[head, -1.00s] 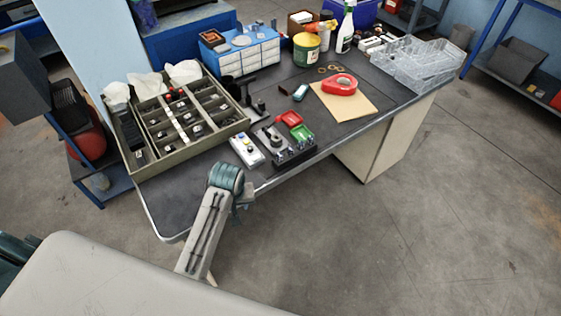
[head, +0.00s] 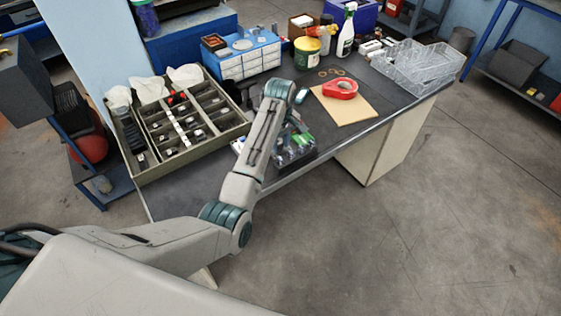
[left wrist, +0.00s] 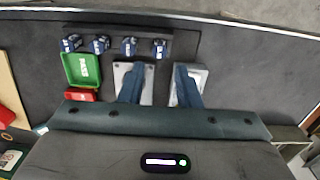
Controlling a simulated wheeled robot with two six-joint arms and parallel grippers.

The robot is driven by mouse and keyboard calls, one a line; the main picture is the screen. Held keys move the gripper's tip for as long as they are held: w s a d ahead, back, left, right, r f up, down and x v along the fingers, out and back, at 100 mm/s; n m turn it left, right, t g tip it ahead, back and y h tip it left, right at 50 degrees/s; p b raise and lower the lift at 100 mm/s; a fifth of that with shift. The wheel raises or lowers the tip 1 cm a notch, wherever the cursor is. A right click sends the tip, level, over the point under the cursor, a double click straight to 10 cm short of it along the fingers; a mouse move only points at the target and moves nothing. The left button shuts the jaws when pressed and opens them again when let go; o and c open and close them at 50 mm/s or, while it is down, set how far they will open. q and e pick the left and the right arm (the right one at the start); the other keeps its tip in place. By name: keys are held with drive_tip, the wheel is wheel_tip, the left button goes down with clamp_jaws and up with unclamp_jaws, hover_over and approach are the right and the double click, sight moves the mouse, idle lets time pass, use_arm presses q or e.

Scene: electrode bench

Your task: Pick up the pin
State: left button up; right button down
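My left gripper (left wrist: 159,72) shows in the left wrist view with its two fingers apart and nothing visible between them. It is above the bench, over two grey plates (left wrist: 198,76). Several small blue-topped pieces (left wrist: 128,46) stand in a row in a black rack (left wrist: 185,40) beyond the fingertips. I cannot tell which piece is the pin. In the head view my left arm covers part of this area; the rack (head: 294,158) shows beside it, and the fingers are mostly hidden. My right gripper is not in view.
A green tray (left wrist: 82,70) marked PASS and a red tray (left wrist: 82,95) lie left of the fingers in the wrist view. A compartment tray (head: 190,150) stands left of my arm. Red tape (head: 341,88) lies on a tan sheet (head: 345,110) to the right.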

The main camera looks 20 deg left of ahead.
sight(280, 158)
use_arm(q)
wheel_tip(280, 158, down, 2)
drive_tip(key=shift+f+p, duration=0.55)
drive_tip(key=shift+f, duration=0.05)
wheel_tip(280, 158, down, 3)
drive_tip(key=shift+w+a+f+p, duration=0.1)
drive_tip(key=shift+a+f+p, duration=0.1)
drive_tip(key=shift+p, duration=0.35)
drive_tip(key=shift+f, duration=0.45)
clamp_jaws()
